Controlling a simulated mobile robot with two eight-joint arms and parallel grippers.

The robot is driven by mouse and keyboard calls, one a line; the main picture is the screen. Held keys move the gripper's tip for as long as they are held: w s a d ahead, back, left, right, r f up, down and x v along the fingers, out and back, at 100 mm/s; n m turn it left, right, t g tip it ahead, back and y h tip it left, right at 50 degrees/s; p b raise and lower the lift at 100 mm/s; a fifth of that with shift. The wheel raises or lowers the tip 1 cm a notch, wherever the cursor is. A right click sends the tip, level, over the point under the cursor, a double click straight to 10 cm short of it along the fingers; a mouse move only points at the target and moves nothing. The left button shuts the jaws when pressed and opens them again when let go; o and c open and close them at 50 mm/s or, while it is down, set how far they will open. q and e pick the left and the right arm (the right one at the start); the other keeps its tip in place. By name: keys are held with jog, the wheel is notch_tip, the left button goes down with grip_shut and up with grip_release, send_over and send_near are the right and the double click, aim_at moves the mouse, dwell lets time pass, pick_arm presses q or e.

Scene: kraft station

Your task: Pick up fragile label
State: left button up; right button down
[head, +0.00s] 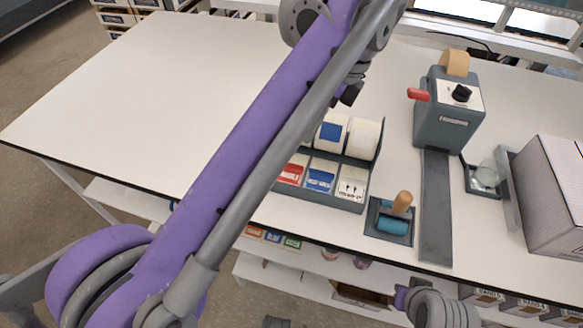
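A grey label holder (318,198) stands near the front edge of the white table, with label stacks in its front row and rolls behind. The red label stack (292,172), probably the fragile one, is at the left of that row; its text is too small to read surely and my arm passes close over its left side. A blue label stack (320,178) and a white one with black marks (352,184) sit to its right. My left gripper (349,94) shows as a small dark part above and behind the holder; its fingers are unclear. My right gripper is out of view.
A grey tape dispenser (449,112) with a red handle stands right of the holder. A roller with a wooden handle (400,206) rests in a tray in front. A large box (556,190) stands at the right. The table's left part is clear.

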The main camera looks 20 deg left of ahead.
aim_at(291, 169)
pick_arm(q)
jog(key=x, duration=0.4)
jog(key=shift+s+b, duration=0.3)
jog(key=x, duration=0.5)
jog(key=shift+w+a+f+b, duration=0.2)
jog(key=shift+a+b, duration=0.15)
jog(key=shift+b, duration=0.05)
grip_shut()
